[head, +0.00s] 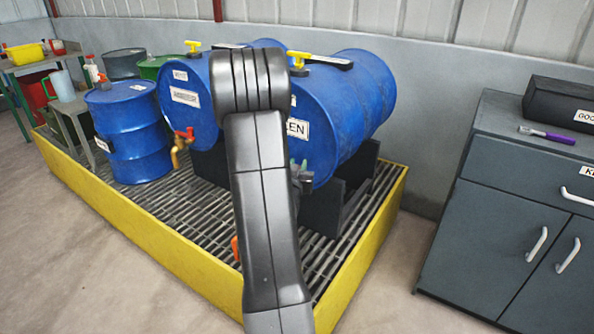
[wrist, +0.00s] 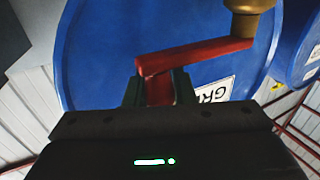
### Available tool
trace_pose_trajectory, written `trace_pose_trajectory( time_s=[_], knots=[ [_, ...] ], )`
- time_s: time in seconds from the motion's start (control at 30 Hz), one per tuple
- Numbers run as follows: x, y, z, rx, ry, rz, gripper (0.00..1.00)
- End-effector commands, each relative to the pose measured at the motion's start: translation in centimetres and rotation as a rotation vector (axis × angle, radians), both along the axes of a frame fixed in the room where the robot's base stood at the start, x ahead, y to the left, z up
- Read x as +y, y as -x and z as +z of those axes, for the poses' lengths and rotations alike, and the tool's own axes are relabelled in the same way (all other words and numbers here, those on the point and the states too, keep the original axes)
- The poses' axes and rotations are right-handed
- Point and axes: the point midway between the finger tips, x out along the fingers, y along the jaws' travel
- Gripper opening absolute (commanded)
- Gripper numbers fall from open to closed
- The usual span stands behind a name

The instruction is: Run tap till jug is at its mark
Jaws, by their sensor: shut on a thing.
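In the wrist view my gripper (wrist: 158,88) is shut on the end of a red tap lever (wrist: 200,54). The lever runs up to a brass tap fitting (wrist: 246,20) in front of a blue drum (wrist: 110,40) with a white label beginning "GR". In the head view this is the right-hand lying drum (head: 350,105), labelled "EEN" where visible. My arm hides its tap and most of my gripper (head: 300,178). A pale jug-like vessel with a handle (head: 62,86) stands on a grey stool at far left. Any jug under the gripped tap is hidden; no fill mark shows.
The left lying drum (head: 196,98) has a brass tap with a red handle (head: 183,140). Both drums lie above a grating with a yellow rim (head: 160,245). An orange piece (head: 235,248) shows beside my arm, mostly hidden. A grey cabinet (head: 500,210) stands right.

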Motion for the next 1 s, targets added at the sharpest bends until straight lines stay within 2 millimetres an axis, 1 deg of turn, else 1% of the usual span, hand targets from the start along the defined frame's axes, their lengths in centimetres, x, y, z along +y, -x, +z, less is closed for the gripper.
trace_pose_trajectory(
  time_s=[0.3, 0.33, 0.4, 0.43, 0.67, 0.77, 0.87, 0.97, 1.0],
  knots=[
    [0.0, -0.1, 0.2, -0.004, 0.0, 0.001, 0.0],
    [0.0, -0.1, 0.2, -0.004, 0.0, 0.001, 0.29],
    [0.0, -0.1, 0.2, -0.003, 0.001, 0.0, 0.42],
    [0.0, -0.1, 0.2, -0.003, 0.001, 0.0, 0.44],
    [0.0, 0.0, 0.1, -0.002, 0.0, 0.0, 0.44],
    [0.1, 0.3, 0.1, -0.002, 0.0, 0.0, 0.44],
    [0.3, 1.3, 0.1, 0.0, 0.0, 0.001, 0.44],
    [0.8, 3.1, 0.1, 0.0, 0.0, 0.002, 0.44],
    [1.0, 4.0, 0.1, 0.0, 0.001, 0.002, 0.44]
  ],
)
